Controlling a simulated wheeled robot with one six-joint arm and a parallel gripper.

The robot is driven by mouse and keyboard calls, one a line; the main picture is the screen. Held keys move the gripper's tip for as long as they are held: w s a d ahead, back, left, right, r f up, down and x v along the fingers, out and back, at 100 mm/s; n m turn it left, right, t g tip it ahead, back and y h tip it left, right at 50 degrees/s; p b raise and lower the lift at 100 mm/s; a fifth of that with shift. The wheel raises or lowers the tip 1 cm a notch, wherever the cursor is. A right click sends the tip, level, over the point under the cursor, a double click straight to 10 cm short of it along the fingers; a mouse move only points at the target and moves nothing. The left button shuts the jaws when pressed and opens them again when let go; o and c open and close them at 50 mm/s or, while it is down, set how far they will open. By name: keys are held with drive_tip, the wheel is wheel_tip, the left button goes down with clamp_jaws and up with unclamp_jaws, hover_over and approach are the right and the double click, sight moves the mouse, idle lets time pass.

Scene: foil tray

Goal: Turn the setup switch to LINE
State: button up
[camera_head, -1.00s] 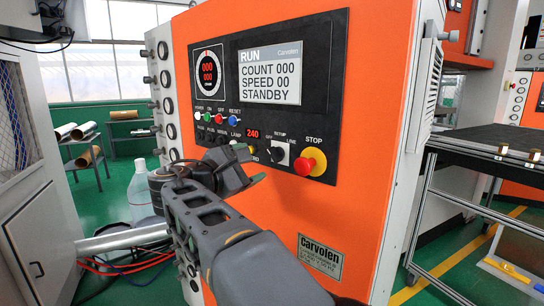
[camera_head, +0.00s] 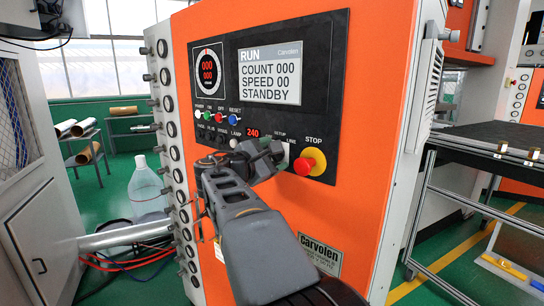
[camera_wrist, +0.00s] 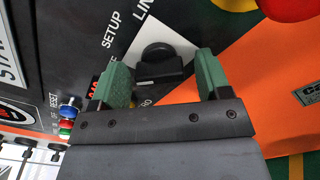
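The setup switch is a black rotary knob (camera_wrist: 158,66) on a white plate, with the words SETUP and LINE printed beside it in the wrist view. My gripper (camera_wrist: 166,72) is open, with its two green pads on either side of the knob and visible gaps to it. Which label the knob points at is hard to tell. In the head view my gripper (camera_head: 270,152) is at the switch and hides the knob; only part of the white switch plate (camera_head: 286,152) shows.
The red STOP button (camera_head: 304,166) on its yellow base sits just right of the switch. Left of it are the 240 readout (camera_head: 252,133) and several coloured buttons. The screen (camera_head: 269,72) reads RUN, COUNT 000, SPEED 00, STANDBY. A table (camera_head: 480,150) stands at right.

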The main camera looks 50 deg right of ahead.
drive_tip(key=c, duration=0.9)
drive_tip(key=shift+o, duration=0.2)
drive_tip(key=shift+f+b, duration=0.15)
drive_tip(key=shift+b, duration=0.3)
drive_tip(key=shift+f+m+b, duration=0.1)
drive_tip(key=shift+m+b, duration=1.5)
drive_tip(key=shift+b, duration=0.3)
drive_tip(key=m+b, duration=0.5)
drive_tip(key=shift+b, duration=0.35)
drive_tip(key=m+b, duration=0.4)
drive_tip(key=m, duration=0.1)
drive_tip(key=shift+m, duration=0.4)
drive_tip(key=shift+r+m+b, duration=0.2)
drive_tip(key=shift+m+b, duration=0.4)
drive_tip(key=shift+m, duration=0.35)
drive_tip(key=shift+r+m+b, duration=0.15)
drive_tip(key=shift+m+b, duration=0.4)
drive_tip(key=shift+m, duration=0.4)
